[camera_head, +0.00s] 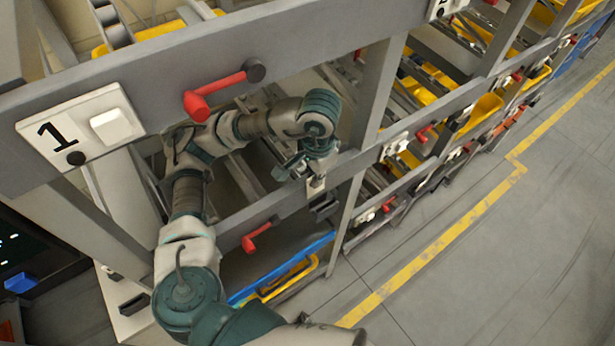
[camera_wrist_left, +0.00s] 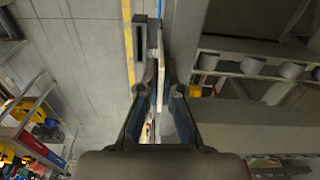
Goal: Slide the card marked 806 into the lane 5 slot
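My left gripper (camera_head: 305,166) is at the front rail of the rack, just above a small pale plate (camera_head: 316,186) whose marking I cannot read. In the left wrist view the two fingers (camera_wrist_left: 160,90) stand apart. A thin pale plate (camera_wrist_left: 160,62) shows edge-on between them, with gaps that suggest it is not pinched. A dark slotted holder (camera_wrist_left: 139,42) is just beyond the left finger; a dark block (camera_head: 324,206) also sits below the gripper in the head view. I cannot make out a number 806 or 5. My right gripper is out of view.
A label plate marked 1 (camera_head: 80,128) is on the near upper rail (camera_head: 150,85). Red handles (camera_head: 212,97) (camera_head: 257,237) stick out from the rails. A rack post (camera_head: 374,85) stands right of the gripper. Clear floor (camera_head: 470,260) lies to the right.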

